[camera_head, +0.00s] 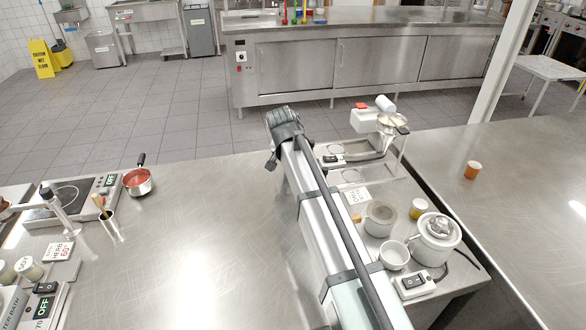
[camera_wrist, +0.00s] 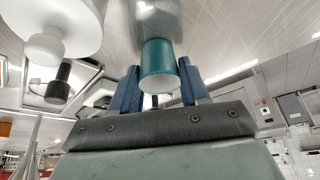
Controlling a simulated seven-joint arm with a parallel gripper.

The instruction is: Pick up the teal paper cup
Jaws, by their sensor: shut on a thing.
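In the wrist view the teal paper cup (camera_wrist: 157,58) sits between the two blue fingers of my gripper (camera_wrist: 160,82). The fingers are shut on its sides. The cup's pale round end faces the wrist camera. In the head view my arm runs up the middle, and its wrist end is near the far edge of the steel table (camera_head: 215,225). The fingers and the teal cup are hidden there, behind my arm.
A red saucepan (camera_head: 138,181) stands on the left. A white pot (camera_head: 436,238), a grey jar (camera_head: 380,218) and a white mug (camera_head: 394,255) stand right of my arm. An orange cup (camera_head: 473,170) stands on the right-hand table. Clear steel lies left of my arm.

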